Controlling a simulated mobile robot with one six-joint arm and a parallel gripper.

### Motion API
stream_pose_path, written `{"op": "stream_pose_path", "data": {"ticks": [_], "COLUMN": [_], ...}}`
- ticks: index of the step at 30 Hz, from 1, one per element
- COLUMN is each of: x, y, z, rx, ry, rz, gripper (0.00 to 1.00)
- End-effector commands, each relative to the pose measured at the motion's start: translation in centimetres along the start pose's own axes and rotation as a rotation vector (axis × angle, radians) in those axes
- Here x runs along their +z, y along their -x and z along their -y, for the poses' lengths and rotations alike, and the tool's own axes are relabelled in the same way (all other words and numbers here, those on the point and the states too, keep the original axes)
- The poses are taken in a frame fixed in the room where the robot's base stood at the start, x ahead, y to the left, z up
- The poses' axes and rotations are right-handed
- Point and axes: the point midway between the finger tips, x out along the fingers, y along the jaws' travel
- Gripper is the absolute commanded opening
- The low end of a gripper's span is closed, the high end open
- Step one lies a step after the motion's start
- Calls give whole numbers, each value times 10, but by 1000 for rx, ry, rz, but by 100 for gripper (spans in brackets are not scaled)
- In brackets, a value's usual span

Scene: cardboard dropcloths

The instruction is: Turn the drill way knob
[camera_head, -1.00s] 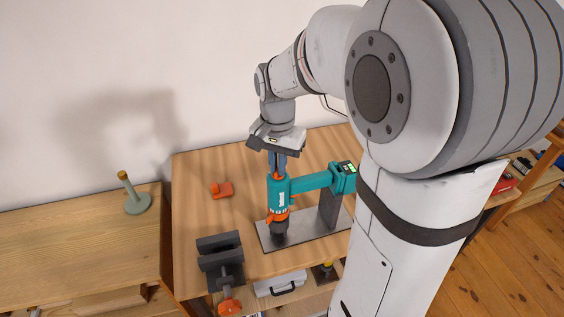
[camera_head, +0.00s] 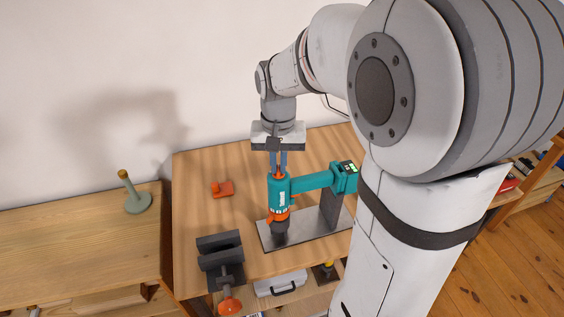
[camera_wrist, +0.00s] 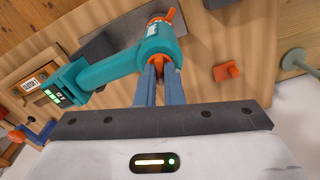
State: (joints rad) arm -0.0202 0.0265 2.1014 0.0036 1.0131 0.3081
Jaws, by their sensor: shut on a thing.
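The teal drill (camera_head: 279,195) stands upright on a grey metal plate (camera_head: 306,233), with its chuck end down and its handle reaching right to a battery end with green lights. It also shows in the wrist view (camera_wrist: 120,68). The orange way knob (camera_head: 277,175) is at the top of the drill; in the wrist view the orange knob (camera_wrist: 158,61) shows between my fingertips, partly hidden. My gripper (camera_head: 279,167) points straight down from above, its blue-grey fingers shut on the knob. The fingers also show in the wrist view (camera_wrist: 157,70).
A dark vise (camera_head: 221,250) is at the table's front left. A small orange object (camera_head: 222,188) lies left of the drill. A green stand with a wooden top (camera_head: 135,196) is on the left bench. The wooden table (camera_head: 200,213) is bare around the orange object.

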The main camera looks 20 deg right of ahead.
Motion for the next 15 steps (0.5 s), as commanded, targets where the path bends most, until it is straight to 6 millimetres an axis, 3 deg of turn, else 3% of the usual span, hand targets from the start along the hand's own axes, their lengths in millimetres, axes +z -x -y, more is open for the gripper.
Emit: {"op": "stream_pose_path", "data": {"ticks": [15], "x": [-1], "y": [1], "z": [0], "rx": [-1], "ry": [287], "rz": [-4], "gripper": [0]}}
